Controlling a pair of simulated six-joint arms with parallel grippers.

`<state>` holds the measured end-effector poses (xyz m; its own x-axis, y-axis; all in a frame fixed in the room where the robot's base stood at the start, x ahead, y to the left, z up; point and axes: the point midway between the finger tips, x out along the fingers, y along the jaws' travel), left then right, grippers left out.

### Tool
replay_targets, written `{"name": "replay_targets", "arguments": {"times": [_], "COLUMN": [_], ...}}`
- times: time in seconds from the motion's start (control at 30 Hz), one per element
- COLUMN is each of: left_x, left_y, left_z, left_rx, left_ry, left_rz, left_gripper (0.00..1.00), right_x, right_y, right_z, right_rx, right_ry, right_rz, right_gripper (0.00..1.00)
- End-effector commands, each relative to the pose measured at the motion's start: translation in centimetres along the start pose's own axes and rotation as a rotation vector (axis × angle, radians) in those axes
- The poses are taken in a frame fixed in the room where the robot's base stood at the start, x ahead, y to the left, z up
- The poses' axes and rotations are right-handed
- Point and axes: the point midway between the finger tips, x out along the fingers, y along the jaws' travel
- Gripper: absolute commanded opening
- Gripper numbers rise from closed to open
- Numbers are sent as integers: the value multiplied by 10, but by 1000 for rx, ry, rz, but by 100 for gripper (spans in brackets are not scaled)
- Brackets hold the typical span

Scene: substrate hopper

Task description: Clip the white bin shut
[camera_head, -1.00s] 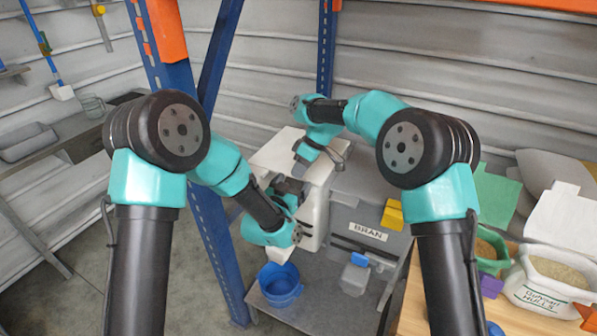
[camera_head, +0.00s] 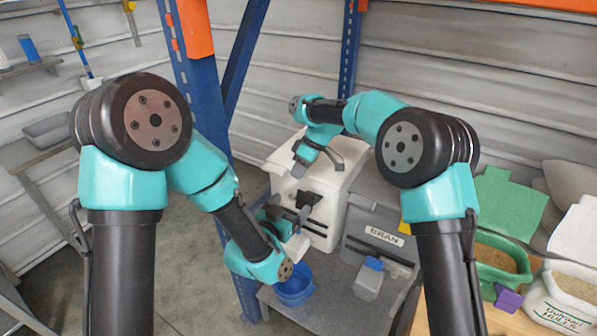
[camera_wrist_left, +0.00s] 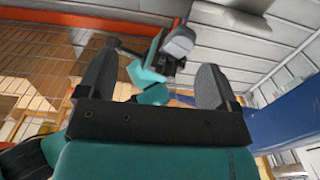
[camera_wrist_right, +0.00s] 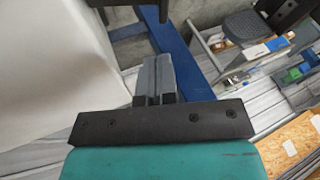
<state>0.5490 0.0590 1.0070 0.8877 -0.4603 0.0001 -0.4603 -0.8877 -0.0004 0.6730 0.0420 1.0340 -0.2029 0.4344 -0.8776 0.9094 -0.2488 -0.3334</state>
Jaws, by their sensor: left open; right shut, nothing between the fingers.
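The white bin (camera_head: 336,186) stands beside the grey BRAN bin, with its lid (camera_head: 285,157) down on top. Dark clip-like parts (camera_head: 309,198) show on its front; I cannot tell whether they are fastened. My right gripper (camera_head: 302,165) is shut and empty, over or against the lid's front edge; in the right wrist view its fingers (camera_wrist_right: 155,77) are together beside a white surface. My left gripper (camera_head: 287,213) is open and empty, just in front of the bin's front face. In the left wrist view its fingers (camera_wrist_left: 152,80) are wide apart.
The grey BRAN bin (camera_head: 378,222) stands close on the right, with a blue-topped chute (camera_head: 370,279). A blue bucket (camera_head: 294,286) sits below my left gripper. A blue rack post (camera_head: 205,110) rises on the left. Filled sacks (camera_head: 575,290) stand at right.

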Motion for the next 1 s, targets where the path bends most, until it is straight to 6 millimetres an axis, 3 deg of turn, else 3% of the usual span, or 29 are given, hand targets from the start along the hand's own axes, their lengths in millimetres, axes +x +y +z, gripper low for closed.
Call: {"name": "replay_targets", "arguments": {"times": [0.2, 0.7, 0.87, 1.0], "left_x": [-16, -18, -22, -35], "left_y": [7, 6, -5, -23], "left_z": [0, 4, 31, 77], "left_rx": [0, -5, -33, -91], "left_ry": [-1, -15, -108, -270], "left_rz": [16, 16, 3, -22], "left_gripper": [85, 85, 85, 85], "right_x": [0, 0, 0, 0], "right_y": [0, 0, 0, 0], "right_z": [0, 0, 0, 0], "right_rx": [0, 0, 0, 0], "right_ry": [0, 0, 0, 0], "right_rz": [1, 1, 1, 1], "right_gripper": [0, 0, 0, 0]}}
